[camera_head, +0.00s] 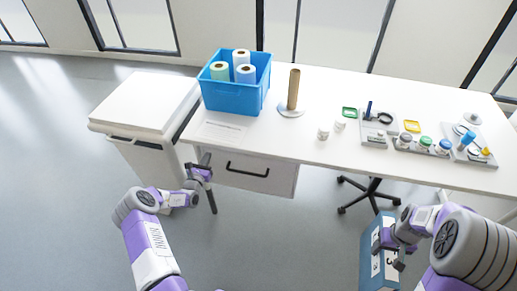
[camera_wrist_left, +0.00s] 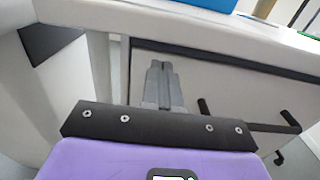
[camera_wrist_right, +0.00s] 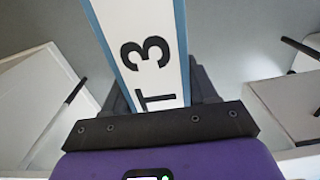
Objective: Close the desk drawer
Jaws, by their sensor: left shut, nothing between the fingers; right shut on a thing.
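The white desk drawer (camera_head: 232,181) sits under the left part of the white desk (camera_head: 270,140). It has a black bar handle (camera_head: 248,171), which also shows at the right of the left wrist view (camera_wrist_left: 250,126). A dark gap runs above the drawer front (camera_wrist_left: 225,85); I cannot tell how far the drawer stands out. My left gripper (camera_head: 205,164) is shut and empty, its fingertips (camera_wrist_left: 163,68) in front of the drawer's left part, left of the handle. Whether they touch it is unclear. My right gripper (camera_head: 399,250) is shut on a blue-and-white binder (camera_wrist_right: 146,50) marked "T3".
A blue bin (camera_head: 232,97) with several rolls and a brown tube on a stand (camera_head: 293,92) are on the desk. Small jars and tools lie at its right. A white cabinet (camera_head: 145,105) stands left of the desk. A black chair base (camera_head: 368,192) is underneath.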

